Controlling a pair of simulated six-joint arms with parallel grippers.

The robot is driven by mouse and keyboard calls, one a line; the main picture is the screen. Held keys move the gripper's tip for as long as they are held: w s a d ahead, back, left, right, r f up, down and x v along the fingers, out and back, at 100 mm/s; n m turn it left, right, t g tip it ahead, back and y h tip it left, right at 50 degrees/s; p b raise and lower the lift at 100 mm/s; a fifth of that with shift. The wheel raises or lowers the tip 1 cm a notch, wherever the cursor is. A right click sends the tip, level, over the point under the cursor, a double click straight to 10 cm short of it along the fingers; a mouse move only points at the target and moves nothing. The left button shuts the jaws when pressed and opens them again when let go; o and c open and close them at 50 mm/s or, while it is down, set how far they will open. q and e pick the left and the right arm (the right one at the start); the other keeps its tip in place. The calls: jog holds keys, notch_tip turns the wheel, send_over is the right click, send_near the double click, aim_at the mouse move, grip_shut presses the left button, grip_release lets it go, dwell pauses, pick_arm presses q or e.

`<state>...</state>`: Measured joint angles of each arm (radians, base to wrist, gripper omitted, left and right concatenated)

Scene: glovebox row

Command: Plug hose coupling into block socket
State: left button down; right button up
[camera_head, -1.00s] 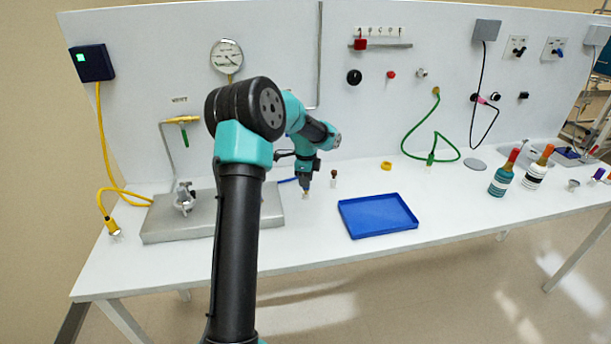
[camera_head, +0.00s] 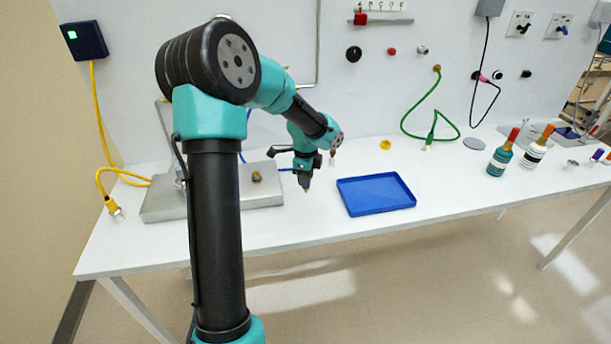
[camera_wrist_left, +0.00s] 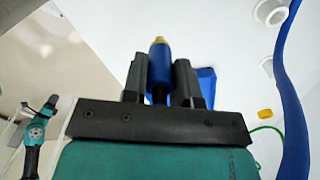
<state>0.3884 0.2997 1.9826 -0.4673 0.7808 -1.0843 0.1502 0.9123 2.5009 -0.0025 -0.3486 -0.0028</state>
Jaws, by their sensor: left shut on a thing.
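My left gripper (camera_head: 305,186) is shut on the blue hose coupling (camera_wrist_left: 159,70), which has a brass tip pointing away from the wrist in the left wrist view. In the head view the gripper hangs above the table, to the right of the grey metal block (camera_head: 160,204) and left of the blue tray. A brass fitting (camera_head: 256,176), apparently the socket, stands on the block, apart from the coupling. The blue hose (camera_wrist_left: 291,85) runs down the right of the wrist view. At its left is another teal arm (camera_wrist_left: 36,131); its jaws are too small to read.
The blue tray (camera_head: 377,194) lies just right of my left gripper. A yellow ring (camera_head: 385,144) and a small brown-topped vial (camera_head: 332,158) are behind. My left arm hides part of the block. A yellow cable (camera_head: 97,120) hangs at far left; bottles (camera_head: 498,160) stand at right.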

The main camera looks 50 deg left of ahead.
pick_arm(q)
jog(key=s+a+r+n, duration=0.3)
jog(key=a+r, duration=0.1)
jog(key=a, duration=0.4)
jog(key=s+a+r+n, duration=0.3)
jog(key=s+a+r, duration=0.1)
jog(key=a, duration=0.5)
jog(key=shift+s+r, duration=0.2)
jog(key=shift+r, duration=0.3)
jog(key=shift+f, duration=0.15)
jog(key=shift+f, duration=2.75)
jog(key=shift+f, duration=1.6)
jog(key=c, duration=0.8)
grip_release()
